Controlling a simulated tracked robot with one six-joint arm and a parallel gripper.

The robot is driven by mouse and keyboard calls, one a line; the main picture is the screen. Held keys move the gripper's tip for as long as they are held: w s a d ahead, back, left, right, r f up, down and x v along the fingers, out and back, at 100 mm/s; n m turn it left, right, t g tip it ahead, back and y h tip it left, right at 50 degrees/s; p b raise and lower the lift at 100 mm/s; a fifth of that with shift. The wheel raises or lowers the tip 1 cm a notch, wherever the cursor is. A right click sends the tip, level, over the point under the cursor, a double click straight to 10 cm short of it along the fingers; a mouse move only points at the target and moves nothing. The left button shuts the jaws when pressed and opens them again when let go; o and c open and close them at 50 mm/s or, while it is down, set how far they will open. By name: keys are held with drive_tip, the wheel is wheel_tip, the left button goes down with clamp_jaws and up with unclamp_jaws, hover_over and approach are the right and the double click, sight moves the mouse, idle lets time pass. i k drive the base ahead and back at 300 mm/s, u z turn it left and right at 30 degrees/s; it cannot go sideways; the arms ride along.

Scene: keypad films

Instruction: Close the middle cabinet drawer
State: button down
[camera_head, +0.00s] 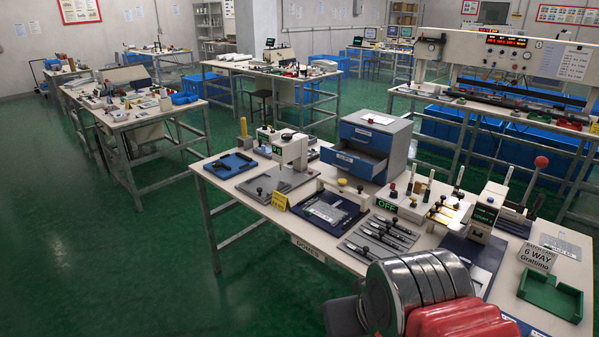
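A small grey cabinet with blue drawer fronts (399,151) stands at the back of the near workbench. Its top drawer (367,134) is shut. Below it a drawer (346,164) is pulled out toward the front left, and its inside looks empty. This appears to be the middle drawer; any drawer beneath it is hidden by its front. Silver and red rounded parts at the bottom edge appear to be my own arm. They are well in front of the cabinet and apart from it. I cannot make out my gripper's fingers.
The workbench (232,185) carries a press-like device (291,151), a dark blue tray (328,210), a row of dark-handled tools (380,235) and an "OFF" display (386,206) in front of the cabinet. A green tray (550,296) lies at right. Green floor is clear at left.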

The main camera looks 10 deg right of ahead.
sight(373, 161)
drive_tip(key=u, duration=0.25)
drive_tip(key=k, duration=0.6)
drive_tip(key=z, duration=0.2)
drive_tip(key=i, duration=1.6)
drive_tip(key=u, duration=0.7)
drive_tip(key=i, duration=0.35)
drive_tip(key=u, duration=0.25)
